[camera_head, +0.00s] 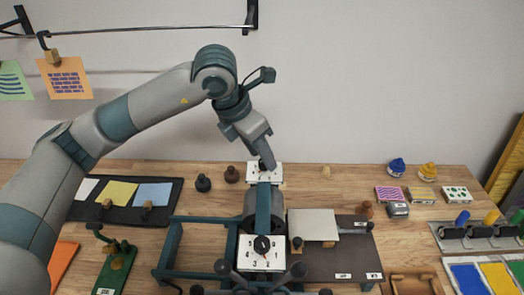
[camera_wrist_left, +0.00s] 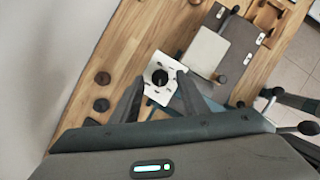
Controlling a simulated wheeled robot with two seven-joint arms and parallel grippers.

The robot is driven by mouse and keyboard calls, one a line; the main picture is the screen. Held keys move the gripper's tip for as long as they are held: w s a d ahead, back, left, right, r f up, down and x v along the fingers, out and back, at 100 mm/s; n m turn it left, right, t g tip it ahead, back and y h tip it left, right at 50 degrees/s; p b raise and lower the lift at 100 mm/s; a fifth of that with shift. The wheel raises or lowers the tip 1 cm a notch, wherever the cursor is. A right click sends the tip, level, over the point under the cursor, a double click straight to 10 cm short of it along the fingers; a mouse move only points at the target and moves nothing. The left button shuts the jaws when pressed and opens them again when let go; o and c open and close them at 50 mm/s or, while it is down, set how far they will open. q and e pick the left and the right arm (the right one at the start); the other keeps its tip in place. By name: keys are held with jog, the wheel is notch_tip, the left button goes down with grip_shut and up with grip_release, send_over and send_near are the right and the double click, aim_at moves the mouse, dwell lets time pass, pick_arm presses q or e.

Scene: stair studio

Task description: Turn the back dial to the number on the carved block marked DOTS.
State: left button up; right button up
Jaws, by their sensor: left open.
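The back dial (camera_head: 264,172) is a white plate with a round black knob, at the far end of the press on the bench. My left gripper (camera_head: 264,161) is over it, fingers pointing down. In the left wrist view the open fingers (camera_wrist_left: 158,84) stand either side of the black knob (camera_wrist_left: 160,77), with no clear contact. The dial's numbers and pointer are too small to read. A similar front dial (camera_head: 262,252) shows numbers around its knob. No block marked DOTS can be made out; a white tile with green dots (camera_head: 456,193) lies at the right. My right gripper is not in view.
The teal press frame (camera_head: 172,251) stands below the arm. Two dark round knobs (camera_head: 203,183) (camera_head: 231,174) stand left of the back dial. A dark board (camera_head: 345,258) with a pale plate lies right. A black tray (camera_head: 160,215) with coloured sheets lies left.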

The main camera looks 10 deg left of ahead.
pick_arm(q)
jog(key=shift+w+d+f, duration=0.15)
jog(key=shift+f, duration=0.55)
jog(key=c, duration=1)
